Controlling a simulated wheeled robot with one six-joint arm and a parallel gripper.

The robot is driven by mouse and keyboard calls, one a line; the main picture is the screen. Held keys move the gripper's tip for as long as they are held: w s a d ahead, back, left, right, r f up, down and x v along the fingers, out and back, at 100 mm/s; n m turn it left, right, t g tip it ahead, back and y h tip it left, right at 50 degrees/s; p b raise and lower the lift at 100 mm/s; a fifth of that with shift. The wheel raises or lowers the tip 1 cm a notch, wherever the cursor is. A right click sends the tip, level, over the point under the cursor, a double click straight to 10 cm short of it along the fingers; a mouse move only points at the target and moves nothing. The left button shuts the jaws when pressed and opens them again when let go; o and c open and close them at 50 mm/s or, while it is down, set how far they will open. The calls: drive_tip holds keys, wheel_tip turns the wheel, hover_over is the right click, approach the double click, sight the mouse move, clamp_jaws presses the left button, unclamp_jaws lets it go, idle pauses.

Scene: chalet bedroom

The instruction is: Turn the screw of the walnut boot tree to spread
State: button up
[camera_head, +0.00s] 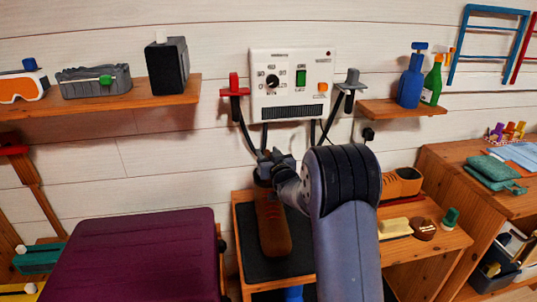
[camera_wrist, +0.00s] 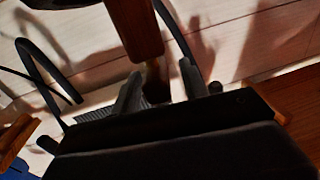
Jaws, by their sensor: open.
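A long brown boot-shaped piece (camera_head: 273,228), which looks like the walnut boot tree, rests on a dark mat in the head view. My gripper (camera_head: 275,160) is at its upper end, partly covering it, with my arm in front. In the wrist view the open gripper (camera_wrist: 160,80) has one finger on each side of a narrow brownish part (camera_wrist: 155,82) below a wide brown wooden piece (camera_wrist: 137,25). The narrow part may be the screw; it is in shadow, and I cannot tell whether the fingers touch it.
The dark mat (camera_head: 252,262) lies on a wooden bench. A white control box (camera_head: 291,75) with hanging black hoses is on the wall behind. A maroon case (camera_head: 137,258) is at left. A shoe (camera_head: 401,183) and brushes stand at right. Wall shelves flank the box.

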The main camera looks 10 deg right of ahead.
drive_tip(key=shift+c, duration=0.5)
clamp_jaws()
drive_tip(key=b, duration=0.3)
drive_tip(key=shift+f+h, duration=0.25)
drive_tip(key=shift+h, duration=0.05)
drive_tip(key=shift+m+h+b, duration=0.5)
drive_tip(key=shift+b, duration=0.5)
drive_tip(key=shift+r+m+h+b, duration=0.25)
drive_tip(key=shift+m+h+b, duration=0.05)
drive_tip(key=shift+h+b, duration=0.25)
drive_tip(key=shift+o, duration=0.5)
unclamp_jaws()
